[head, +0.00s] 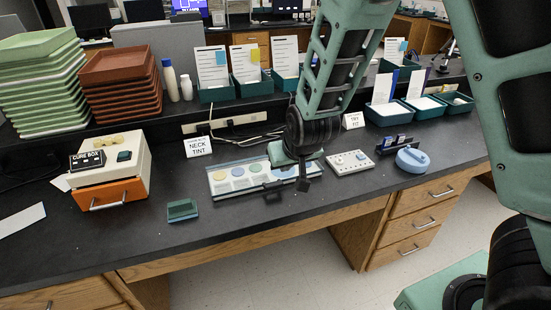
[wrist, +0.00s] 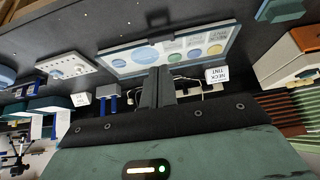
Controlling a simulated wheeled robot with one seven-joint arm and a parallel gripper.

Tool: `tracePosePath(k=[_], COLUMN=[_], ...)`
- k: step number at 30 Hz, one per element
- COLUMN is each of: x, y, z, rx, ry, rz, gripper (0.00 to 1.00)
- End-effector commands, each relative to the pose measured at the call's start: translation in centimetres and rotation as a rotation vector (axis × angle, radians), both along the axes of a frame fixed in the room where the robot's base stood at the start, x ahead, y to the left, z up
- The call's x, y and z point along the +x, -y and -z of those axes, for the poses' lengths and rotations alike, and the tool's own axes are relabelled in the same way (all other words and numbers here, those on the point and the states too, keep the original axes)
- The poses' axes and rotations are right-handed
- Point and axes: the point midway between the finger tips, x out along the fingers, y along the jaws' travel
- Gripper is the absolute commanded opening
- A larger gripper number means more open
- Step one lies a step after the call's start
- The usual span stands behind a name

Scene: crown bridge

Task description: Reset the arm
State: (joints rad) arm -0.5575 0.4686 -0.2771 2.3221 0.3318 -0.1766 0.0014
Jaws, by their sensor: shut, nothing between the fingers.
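My gripper (head: 303,184) hangs above the black bench at the right part of the shade tray, fingers pointing down. Its dark fingers (wrist: 158,88) are together with nothing between them. The arm is mine and reaches in from the right, bent downward. The shade tray (head: 235,178) is a pale panel with coloured discs; it also shows in the wrist view (wrist: 115,57). The gripper and wrist hide part of its right side. I cannot tell whether the fingertips touch the tray.
A small dark holder (head: 273,188) stands at the tray's front. A green block (head: 182,210), orange-and-white cure box (head: 112,177), button panel (head: 349,162) and blue round container (head: 412,160) stand around. Teal bins (head: 252,86) and stacked trays (head: 122,82) line the back.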

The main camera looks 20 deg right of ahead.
Motion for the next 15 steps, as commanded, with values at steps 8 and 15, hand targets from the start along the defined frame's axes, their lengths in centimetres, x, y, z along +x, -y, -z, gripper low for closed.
tracePosePath(k=[8,15], x=[-2.4,-14.7], y=[-2.1,-8.4], z=[-1.0,-5.5], rx=[0.036,0.073], ry=[-0.057,-0.31], rz=[-0.056,-0.36], gripper=[0.0,0.0])
